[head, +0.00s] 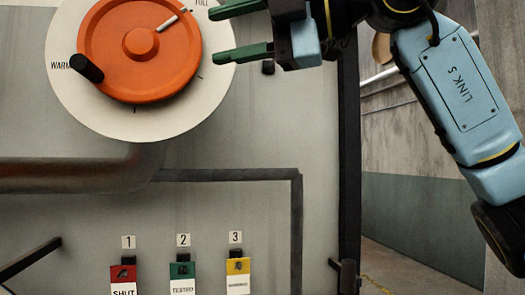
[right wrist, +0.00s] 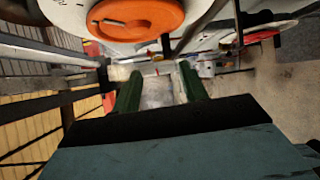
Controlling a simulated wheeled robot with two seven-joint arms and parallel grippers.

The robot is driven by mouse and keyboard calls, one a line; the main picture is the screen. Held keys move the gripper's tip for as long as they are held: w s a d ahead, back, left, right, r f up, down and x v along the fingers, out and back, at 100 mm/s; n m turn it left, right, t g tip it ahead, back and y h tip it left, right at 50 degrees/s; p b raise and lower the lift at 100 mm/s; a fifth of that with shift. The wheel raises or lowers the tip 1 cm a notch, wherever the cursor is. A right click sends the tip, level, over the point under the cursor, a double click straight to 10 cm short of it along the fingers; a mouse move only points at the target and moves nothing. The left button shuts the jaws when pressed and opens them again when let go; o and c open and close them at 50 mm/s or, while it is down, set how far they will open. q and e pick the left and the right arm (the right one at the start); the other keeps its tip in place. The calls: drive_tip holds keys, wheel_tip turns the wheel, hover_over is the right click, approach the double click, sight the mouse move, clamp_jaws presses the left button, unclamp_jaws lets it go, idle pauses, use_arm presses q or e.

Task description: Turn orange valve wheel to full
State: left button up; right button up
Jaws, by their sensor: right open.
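The orange valve wheel (head: 150,68) is on a round white dial (head: 80,115) at the upper left of the head view. A black handle knob (head: 90,68) sticks out at the wheel's lower left, near the "WARM" label (head: 59,65). A white pointer bar (head: 169,23) on the wheel points up and right, toward the partly cut-off "FULL" label (head: 202,3). My right gripper (head: 213,35) is open and empty, its green fingers pointing left at the dial's right edge, apart from the knob. The wheel (right wrist: 150,12) and knob (right wrist: 166,44) also show in the right wrist view. My left gripper is out of view.
The dial sits on a grey panel (head: 225,140) with a thick pipe (head: 75,175) below it. Red (head: 122,273), green (head: 182,270) and yellow (head: 237,266) tags hang under numbers 1 to 3. A dark post (head: 349,160) edges the panel's right side.

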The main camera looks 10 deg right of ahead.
drive_tip(key=w+a+f+n+g+y, duration=0.1)
drive_tip(key=a+f+n+g+y, duration=0.25)
drive_tip(key=f+g+y, duration=0.2)
drive_tip(key=w+d+f+m+t+h, duration=0.2)
drive_tip(key=w+d+f+m+t, duration=0.1)
drive_tip(key=f+m+t, duration=0.3)
drive_tip(key=w+d+f+m+t+h, duration=0.3)
drive_tip(key=f+m+t, duration=0.4)
drive_tip(key=m, duration=0.3)
drive_tip(key=w+d+f+m+t+h, duration=0.2)
drive_tip(key=w+d+f+m+t, duration=0.2)
drive_tip(key=f+m+t, duration=0.3)
drive_tip(key=shift+w+d+f+m+h, duration=0.25)
drive_tip(key=shift+w+f+m+h, duration=0.15)
drive_tip(key=shift+w, duration=0.4)
